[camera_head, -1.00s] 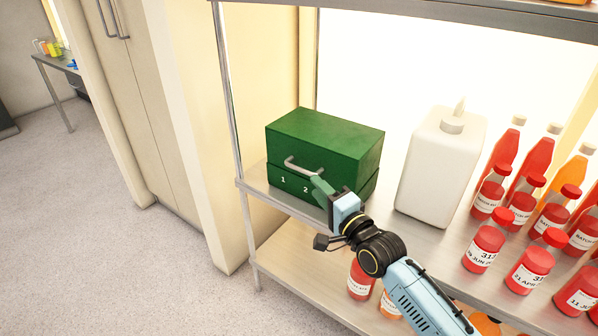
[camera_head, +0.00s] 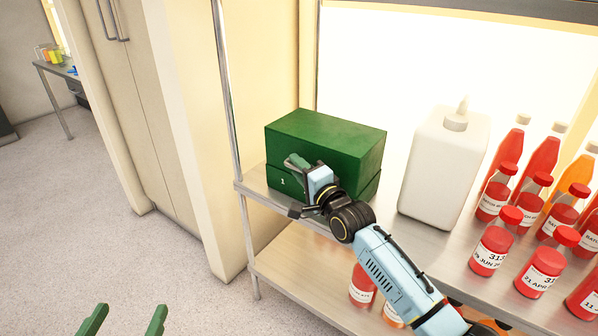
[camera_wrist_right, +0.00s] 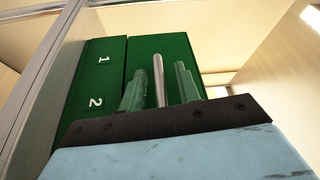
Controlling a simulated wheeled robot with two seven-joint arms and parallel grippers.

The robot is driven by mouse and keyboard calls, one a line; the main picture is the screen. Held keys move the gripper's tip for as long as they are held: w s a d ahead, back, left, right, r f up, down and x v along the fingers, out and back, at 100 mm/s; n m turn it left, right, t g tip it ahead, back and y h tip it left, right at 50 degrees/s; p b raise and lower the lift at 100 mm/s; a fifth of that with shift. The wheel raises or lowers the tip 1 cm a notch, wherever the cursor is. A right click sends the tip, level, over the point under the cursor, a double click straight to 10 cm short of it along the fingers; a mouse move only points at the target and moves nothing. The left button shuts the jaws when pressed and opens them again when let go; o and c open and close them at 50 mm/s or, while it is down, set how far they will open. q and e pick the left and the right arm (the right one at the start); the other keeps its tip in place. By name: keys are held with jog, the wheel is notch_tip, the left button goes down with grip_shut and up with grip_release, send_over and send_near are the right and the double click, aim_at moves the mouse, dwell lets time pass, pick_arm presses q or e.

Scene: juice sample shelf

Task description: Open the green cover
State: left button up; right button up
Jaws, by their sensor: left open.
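The green box (camera_head: 325,140) sits on the shelf, its green cover (camera_head: 335,128) shut down on a lower part marked 1 and 2. The cover's metal handle (camera_wrist_right: 158,78) is on the front face. My right gripper (camera_wrist_right: 160,85) is at the handle, open, with one green finger on each side of the bar and small gaps showing. In the head view my right gripper (camera_head: 296,163) hides most of the handle and the number 2. My left gripper (camera_head: 124,322) is open and empty at the bottom left, away from the shelf.
A white jug (camera_head: 444,165) stands right of the box, with several red and orange bottles (camera_head: 492,248) further right. A metal shelf post (camera_head: 228,90) rises left of the box. More bottles (camera_head: 362,284) stand on the lower shelf. The floor at left is clear.

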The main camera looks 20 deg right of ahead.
jog(key=shift+w, duration=0.1)
grip_shut()
dwell(0.5)
